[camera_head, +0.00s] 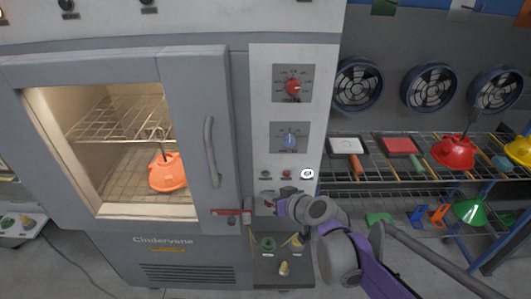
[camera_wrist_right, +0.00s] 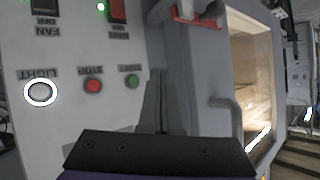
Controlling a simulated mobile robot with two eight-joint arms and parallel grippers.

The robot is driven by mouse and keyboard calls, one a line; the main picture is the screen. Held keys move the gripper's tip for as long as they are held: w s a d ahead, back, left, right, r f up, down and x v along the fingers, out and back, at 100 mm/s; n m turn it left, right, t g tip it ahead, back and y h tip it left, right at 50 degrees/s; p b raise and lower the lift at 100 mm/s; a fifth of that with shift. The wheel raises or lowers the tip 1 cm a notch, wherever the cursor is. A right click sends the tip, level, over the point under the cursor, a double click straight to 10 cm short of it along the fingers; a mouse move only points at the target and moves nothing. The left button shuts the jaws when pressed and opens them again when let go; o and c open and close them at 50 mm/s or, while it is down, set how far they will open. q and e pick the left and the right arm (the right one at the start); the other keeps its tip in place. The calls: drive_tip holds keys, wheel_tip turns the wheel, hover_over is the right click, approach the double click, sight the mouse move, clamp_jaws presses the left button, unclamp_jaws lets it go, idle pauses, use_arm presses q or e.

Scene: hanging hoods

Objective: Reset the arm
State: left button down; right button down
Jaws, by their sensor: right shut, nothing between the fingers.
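My right arm, purple and grey, comes in from the lower right. Its gripper (camera_head: 266,203) is in front of the lower control panel (camera_head: 257,150) of a grey oven cabinet. In the right wrist view the fingers of that gripper (camera_wrist_right: 153,95) are together, with nothing between them, beside the green button (camera_wrist_right: 132,81). The red stop button (camera_wrist_right: 93,86) and the white-ringed light button (camera_wrist_right: 41,92) are farther left there. I cannot tell whether the fingertips touch the panel. My left gripper is not in view.
The oven door (camera_head: 197,125) looks shut, with a vertical handle (camera_head: 211,152). An orange hood (camera_head: 167,172) hangs inside. A red latch (camera_head: 232,212) is left of my gripper. Wire shelves at right hold a red hood (camera_head: 453,152), a green hood (camera_head: 469,212) and tools.

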drive_tip(key=s+d+f+m+g+h, duration=0.1)
drive_tip(key=s+d+f+h, duration=0.1)
drive_tip(key=s+d, duration=0.3)
drive_tip(key=s+d+f+m+g+h, duration=0.2)
drive_tip(key=s+d, duration=0.4)
drive_tip(key=s, duration=0.7)
drive_tip(key=s+d+f+m+g+h, duration=0.1)
drive_tip(key=s+d+f+h, duration=0.2)
drive_tip(key=s, duration=0.6)
drive_tip(key=d+f, duration=0.2)
drive_tip(key=d, duration=0.1)
drive_tip(key=shift+f+m+h+p, duration=0.2)
drive_tip(key=shift+m+h+p, duration=0.1)
drive_tip(key=shift+m, duration=0.1)
